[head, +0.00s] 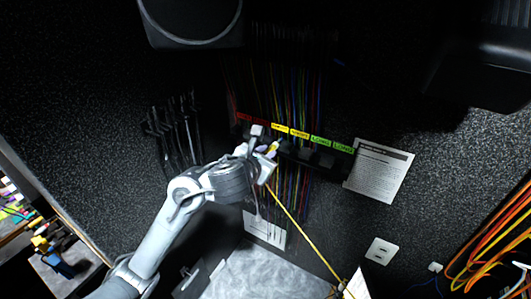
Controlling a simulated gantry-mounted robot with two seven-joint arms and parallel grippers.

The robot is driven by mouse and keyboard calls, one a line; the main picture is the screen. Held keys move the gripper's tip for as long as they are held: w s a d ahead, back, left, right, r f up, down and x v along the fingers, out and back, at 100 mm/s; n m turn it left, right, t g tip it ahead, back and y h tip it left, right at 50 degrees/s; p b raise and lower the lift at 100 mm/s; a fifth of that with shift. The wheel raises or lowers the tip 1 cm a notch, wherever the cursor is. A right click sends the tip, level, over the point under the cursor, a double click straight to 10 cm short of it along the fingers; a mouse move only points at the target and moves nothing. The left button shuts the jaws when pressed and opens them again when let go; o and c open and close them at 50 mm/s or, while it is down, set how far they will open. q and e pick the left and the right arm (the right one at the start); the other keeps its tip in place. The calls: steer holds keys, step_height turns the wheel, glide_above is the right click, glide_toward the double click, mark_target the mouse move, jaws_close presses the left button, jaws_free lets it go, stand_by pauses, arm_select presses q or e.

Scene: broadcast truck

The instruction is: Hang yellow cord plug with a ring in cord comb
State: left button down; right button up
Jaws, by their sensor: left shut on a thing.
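The cord comb (315,156) is a dark bar on the black wall with red, yellow and green labels along its top. Many thin coloured cords hang behind and through it. My left gripper (268,152) is at the comb's left part, just below the yellow labels. It is shut on the yellow cord plug (272,148), of which only a small part shows between the fingers. The yellow cord (305,233) runs from below the gripper down to the lower right. A ring on the plug is too small to make out. Whether the plug touches the comb, I cannot tell. My right gripper is not in view.
A second dark rack (172,130) with upright prongs is on the wall at left. A printed sheet (379,170) is right of the comb. Orange cables (490,245) hang at lower right. A wall plate (381,251) and a grey surface (262,275) are below.

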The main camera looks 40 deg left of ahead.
arm_select(q)
steer(key=c, duration=1)
jaws_free()
steer(key=shift+o, duration=0.6)
steer(key=o, duration=0.9)
steer(key=shift+s, duration=0.2)
steer(key=shift+s+d+p, duration=0.25)
steer(key=shift+s+p, duration=0.55)
steer(key=shift+s, duration=0.25)
steer(key=shift+s+d, duration=0.1)
steer(key=shift+s, duration=0.2)
